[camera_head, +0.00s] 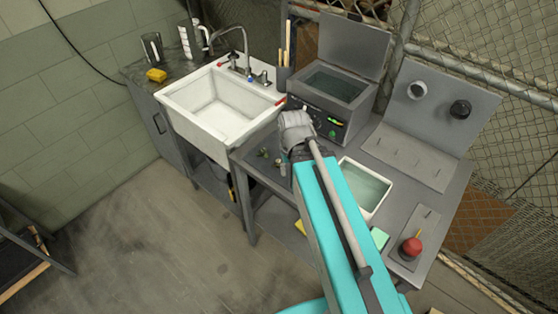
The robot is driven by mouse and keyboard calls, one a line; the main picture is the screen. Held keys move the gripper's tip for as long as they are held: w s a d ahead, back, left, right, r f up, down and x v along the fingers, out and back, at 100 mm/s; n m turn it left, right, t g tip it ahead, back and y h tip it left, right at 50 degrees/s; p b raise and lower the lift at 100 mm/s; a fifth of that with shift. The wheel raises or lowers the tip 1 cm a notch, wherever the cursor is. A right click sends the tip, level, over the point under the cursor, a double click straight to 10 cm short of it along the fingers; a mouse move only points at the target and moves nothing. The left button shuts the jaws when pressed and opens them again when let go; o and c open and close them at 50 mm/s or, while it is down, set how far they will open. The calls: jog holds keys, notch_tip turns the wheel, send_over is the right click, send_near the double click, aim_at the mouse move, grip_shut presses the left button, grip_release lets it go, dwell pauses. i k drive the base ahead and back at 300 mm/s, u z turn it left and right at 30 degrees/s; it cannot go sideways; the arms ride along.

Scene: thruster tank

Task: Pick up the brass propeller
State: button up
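Small greenish-brass items (264,152) lie on the grey workbench, just left of my arm's end. One of them may be the brass propeller, but they are too small to identify. My teal arm reaches up from the bottom of the view over the bench. Its grey wrist is close to these items, to their right. My gripper's fingers cannot be made out, so I cannot tell whether they are open or touching anything. The arm hides part of the bench.
A white sink (225,112) stands left of the workbench (262,192). An open-lidded tank unit (328,92) is at the back. A white tray of liquid (366,187) lies right of my arm. A red knob (412,246) stands front right. Open floor (150,235) is at left.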

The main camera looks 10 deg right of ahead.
aim_at(278, 162)
jog(key=u, duration=0.35)
jog(key=k, duration=0.8)
jog(key=u, duration=0.55)
jog(key=k, duration=0.55)
jog(key=i, duration=0.9)
jog(key=z, duration=0.35)
